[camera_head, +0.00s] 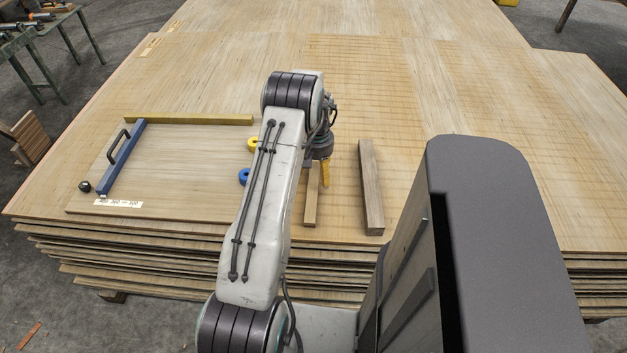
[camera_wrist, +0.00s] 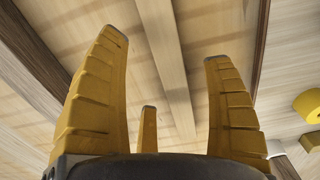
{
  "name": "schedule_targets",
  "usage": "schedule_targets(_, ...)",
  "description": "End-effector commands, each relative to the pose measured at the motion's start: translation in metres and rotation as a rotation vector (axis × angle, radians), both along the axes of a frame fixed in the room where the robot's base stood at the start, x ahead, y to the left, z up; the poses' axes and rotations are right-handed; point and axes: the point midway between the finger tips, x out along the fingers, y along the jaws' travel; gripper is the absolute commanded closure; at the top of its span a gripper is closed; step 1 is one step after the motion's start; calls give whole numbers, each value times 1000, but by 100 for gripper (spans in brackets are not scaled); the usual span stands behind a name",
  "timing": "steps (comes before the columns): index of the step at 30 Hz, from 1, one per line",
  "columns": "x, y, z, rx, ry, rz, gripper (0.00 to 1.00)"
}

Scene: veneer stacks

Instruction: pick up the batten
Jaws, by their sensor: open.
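The batten, a slim pale wooden strip (camera_head: 311,200), lies on the veneer stack in front of my arm, its far end hidden behind my gripper (camera_head: 323,172). In the wrist view the batten (camera_wrist: 168,60) runs lengthwise between the yellow fingers of my gripper (camera_wrist: 166,48). The fingers are spread wide, with a gap on both sides of the batten, and hold nothing. The batten lies beyond the fingertips, and I cannot tell how far.
A thicker, darker beam (camera_head: 371,190) lies to the right of the batten. A yellow ring (camera_head: 254,145) and a blue ring (camera_head: 244,177) lie to its left. A blue bar with a handle (camera_head: 122,158) and a yellow strip (camera_head: 190,119) lie farther left. The far veneer is clear.

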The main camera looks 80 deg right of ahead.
Motion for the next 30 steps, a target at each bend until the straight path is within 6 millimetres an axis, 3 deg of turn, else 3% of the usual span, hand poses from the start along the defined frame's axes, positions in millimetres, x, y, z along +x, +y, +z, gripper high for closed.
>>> schedule_targets(10,3,-3,-40,3,0,0,25)
schedule_targets(22,3,-4,-46,1,0,-1,23)
schedule_targets(30,3,-4,-46,1,0,-1,47)
